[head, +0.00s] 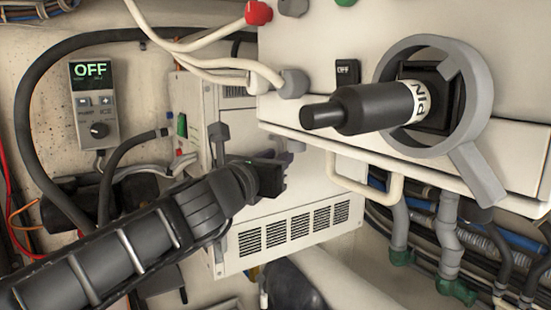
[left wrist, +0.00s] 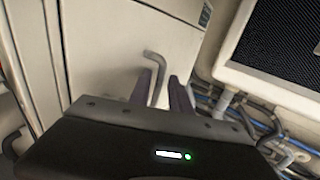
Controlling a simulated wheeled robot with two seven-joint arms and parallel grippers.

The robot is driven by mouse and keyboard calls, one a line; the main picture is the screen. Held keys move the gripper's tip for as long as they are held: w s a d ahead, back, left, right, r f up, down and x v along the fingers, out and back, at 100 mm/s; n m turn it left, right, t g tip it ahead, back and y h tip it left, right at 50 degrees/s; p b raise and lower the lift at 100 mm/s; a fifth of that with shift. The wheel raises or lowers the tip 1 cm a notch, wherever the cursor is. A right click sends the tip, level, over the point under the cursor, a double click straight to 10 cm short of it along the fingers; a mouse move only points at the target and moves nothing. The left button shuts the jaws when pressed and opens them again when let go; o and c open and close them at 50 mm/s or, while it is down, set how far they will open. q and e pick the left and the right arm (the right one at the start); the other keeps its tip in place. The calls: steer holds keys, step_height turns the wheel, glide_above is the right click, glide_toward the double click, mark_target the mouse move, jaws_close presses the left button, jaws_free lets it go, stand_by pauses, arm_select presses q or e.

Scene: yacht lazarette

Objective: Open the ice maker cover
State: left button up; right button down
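A white box with slotted vents (head: 295,228), which looks like the ice maker, stands mid-picture in the head view, partly hidden by my left arm. In the left wrist view a pale panel (left wrist: 110,50), apparently its cover, bears a bent grey handle (left wrist: 154,70). The panel looks closed. My left gripper (head: 288,150) is in front of the box. In the left wrist view its two purple fingers (left wrist: 161,88) are apart, and the handle's lower end appears between them. I cannot tell whether they touch it. My right gripper is not in view.
A white unit with a cream bar handle (head: 365,185), a black cylinder (head: 362,107) and a grey ring (head: 475,75) juts out at upper right. A controller reading OFF (head: 95,100) hangs at left. Hoses and pipes (head: 450,235) run at lower right.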

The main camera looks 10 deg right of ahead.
arm_select(q)
jaws_close()
stand_by(1.1)
